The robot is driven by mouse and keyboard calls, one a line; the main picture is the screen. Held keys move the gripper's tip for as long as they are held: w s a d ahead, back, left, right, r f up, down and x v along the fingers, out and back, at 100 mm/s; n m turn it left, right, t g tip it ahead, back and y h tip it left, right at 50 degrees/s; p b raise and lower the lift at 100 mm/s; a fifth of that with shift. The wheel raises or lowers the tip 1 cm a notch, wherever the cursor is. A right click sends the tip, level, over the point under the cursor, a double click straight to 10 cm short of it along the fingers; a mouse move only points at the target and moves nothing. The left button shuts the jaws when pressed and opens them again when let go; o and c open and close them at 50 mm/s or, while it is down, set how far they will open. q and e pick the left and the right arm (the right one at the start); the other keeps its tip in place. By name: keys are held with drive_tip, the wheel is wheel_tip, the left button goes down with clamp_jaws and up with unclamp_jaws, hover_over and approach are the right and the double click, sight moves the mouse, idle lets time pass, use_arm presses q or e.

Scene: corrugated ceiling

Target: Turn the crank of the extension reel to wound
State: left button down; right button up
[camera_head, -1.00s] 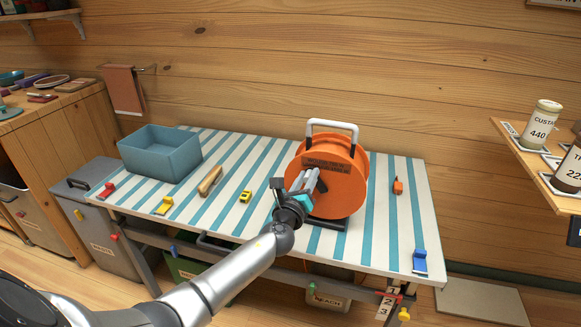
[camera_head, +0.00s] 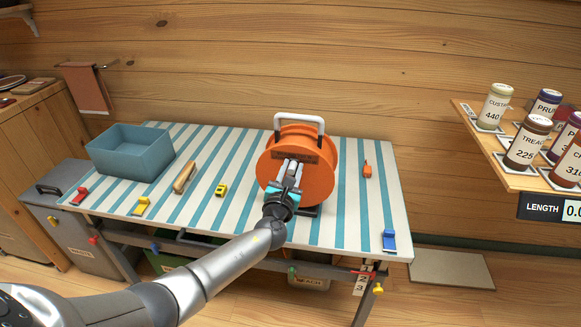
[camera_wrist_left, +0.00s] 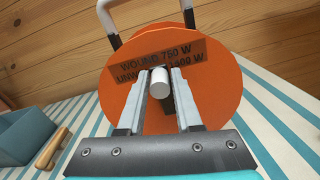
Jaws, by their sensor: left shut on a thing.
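The extension reel is a large orange drum (camera_head: 318,181) with a white carry handle (camera_head: 299,117), upright on the striped table. In the left wrist view its orange face (camera_wrist_left: 222,95) carries a dark label (camera_wrist_left: 189,55) reading "WOUND 750 W", with a second line partly hidden. My left gripper (camera_head: 291,165) is in front of the reel's face. In the left wrist view its fingers (camera_wrist_left: 160,75) are shut on the white crank knob (camera_wrist_left: 159,84). The crank's arm is mostly hidden behind the fingers. My right gripper is not in view.
The striped table (camera_head: 232,146) also holds a teal bin (camera_head: 132,160), a wooden-handled item (camera_head: 185,177) and several small coloured items. A shelf (camera_head: 505,172) with several jars is at the right, with a "LENGTH" display (camera_head: 548,209) below it. The table right of the reel is mostly clear.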

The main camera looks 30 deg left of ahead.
use_arm(q)
drive_tip(key=shift+d+f, duration=0.2)
drive_tip(key=shift+d, duration=0.05)
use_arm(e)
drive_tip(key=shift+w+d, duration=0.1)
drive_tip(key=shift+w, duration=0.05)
use_arm(q)
drive_tip(key=c, duration=0.9)
unclamp_jaws()
drive_tip(key=shift+o, duration=1.1)
drive_tip(key=shift+r, duration=0.15)
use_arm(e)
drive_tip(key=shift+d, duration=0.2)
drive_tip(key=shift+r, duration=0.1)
use_arm(q)
drive_tip(key=shift+s, duration=0.3)
drive_tip(key=p+v, duration=0.3)
drive_tip(key=v, duration=1.1)
drive_tip(key=shift+s, duration=0.25)
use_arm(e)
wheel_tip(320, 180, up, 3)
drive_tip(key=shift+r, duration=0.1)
use_arm(q)
drive_tip(key=shift+d, duration=0.15)
